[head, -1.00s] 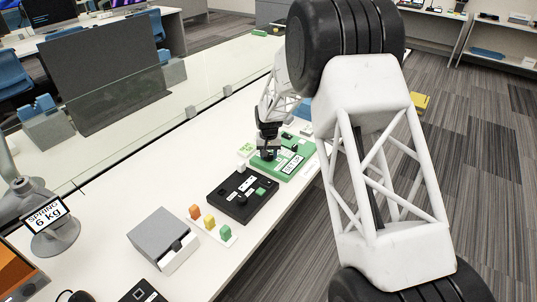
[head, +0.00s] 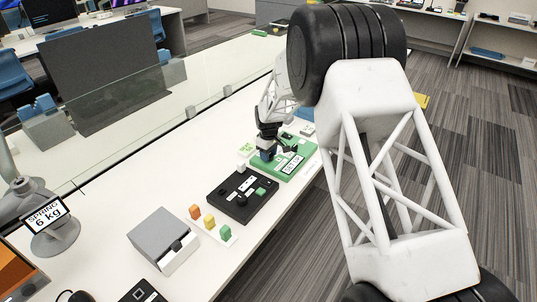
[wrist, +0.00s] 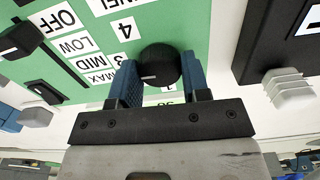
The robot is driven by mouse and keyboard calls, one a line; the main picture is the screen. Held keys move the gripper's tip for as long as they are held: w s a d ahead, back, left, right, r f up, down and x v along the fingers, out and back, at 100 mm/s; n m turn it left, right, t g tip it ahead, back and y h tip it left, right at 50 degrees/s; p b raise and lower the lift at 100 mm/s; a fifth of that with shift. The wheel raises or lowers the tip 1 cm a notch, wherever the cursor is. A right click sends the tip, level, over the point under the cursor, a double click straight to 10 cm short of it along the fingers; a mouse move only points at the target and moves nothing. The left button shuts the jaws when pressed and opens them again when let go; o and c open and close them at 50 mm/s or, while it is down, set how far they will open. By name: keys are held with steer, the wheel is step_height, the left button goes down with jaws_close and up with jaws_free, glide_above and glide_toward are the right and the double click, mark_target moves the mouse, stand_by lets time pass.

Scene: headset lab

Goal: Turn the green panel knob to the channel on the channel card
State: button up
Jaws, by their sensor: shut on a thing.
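The green panel (head: 268,170) lies on the white bench, and its green face (wrist: 210,25) fills much of the wrist view. Its round black knob (wrist: 160,66) sits between the two blue finger pads of my gripper (wrist: 156,80), which is shut on it. The knob's white mark points left in the wrist view, toward the left finger, which hides any label there. Number labels 4 (wrist: 124,27), 3 (wrist: 121,60) and 1 (wrist: 168,89) show around the knob. A small white card with green writing (head: 246,149) stands beside the panel; I cannot read it and cannot tell if it is the channel card.
The panel also has a slider with OFF, LOW, MID and MAX labels (wrist: 67,46). A black panel (head: 232,207) lies close by. A glass divider runs along the bench.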

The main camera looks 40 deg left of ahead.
steer(key=n, duration=0.4)
steer(key=shift+n, duration=2.1)
steer(key=o, duration=0.9)
steer(key=shift+r, duration=3.9)
